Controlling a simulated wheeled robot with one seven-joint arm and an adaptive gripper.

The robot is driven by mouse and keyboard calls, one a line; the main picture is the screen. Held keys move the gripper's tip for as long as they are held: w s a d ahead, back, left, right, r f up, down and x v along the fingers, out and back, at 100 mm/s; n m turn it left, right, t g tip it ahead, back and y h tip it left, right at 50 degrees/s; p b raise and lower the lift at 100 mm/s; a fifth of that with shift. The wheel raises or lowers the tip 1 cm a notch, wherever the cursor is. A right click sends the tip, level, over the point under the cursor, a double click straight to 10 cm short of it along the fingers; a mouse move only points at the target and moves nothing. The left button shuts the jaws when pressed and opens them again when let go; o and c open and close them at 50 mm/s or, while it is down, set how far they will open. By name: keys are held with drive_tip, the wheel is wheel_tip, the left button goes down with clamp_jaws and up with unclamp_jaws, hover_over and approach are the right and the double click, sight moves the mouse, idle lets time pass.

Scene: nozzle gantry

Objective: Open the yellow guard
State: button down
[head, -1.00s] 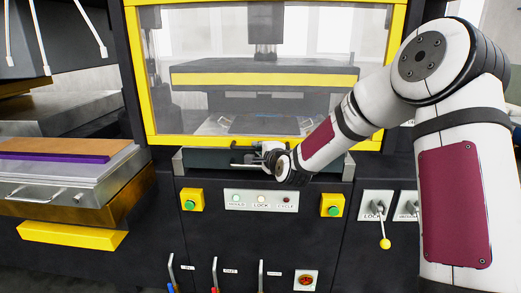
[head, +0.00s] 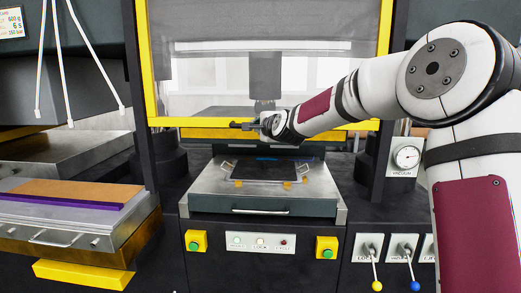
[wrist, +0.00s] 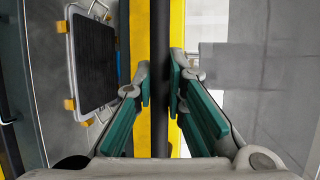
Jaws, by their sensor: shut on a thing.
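The yellow guard (head: 212,122) is a yellow frame around a clear panel, raised so its bottom bar sits above the press opening. A dark handle bar (wrist: 161,60) runs along that yellow bar in the wrist view. My gripper (head: 250,125) is at the bar's middle in the head view. In the wrist view my gripper (wrist: 159,97) has its green pads on either side of the dark handle, shut on it.
Below the guard, a metal bed (head: 210,180) holds a dark plate (head: 262,171) with orange tabs. A side tray (head: 60,213) with an orange-brown board stands at left. A control panel (head: 260,241) and levers are below. The space between guard and bed is open.

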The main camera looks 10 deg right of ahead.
wheel_tip(320, 180, up, 9)
drive_tip(key=shift+r+p, duration=0.15)
drive_tip(key=shift+p, duration=0.2)
drive_tip(key=c, duration=1.6)
unclamp_jaws()
drive_tip(key=v, duration=1.1)
drive_tip(key=shift+s, duration=0.4)
drive_tip(key=shift+r, duration=0.1)
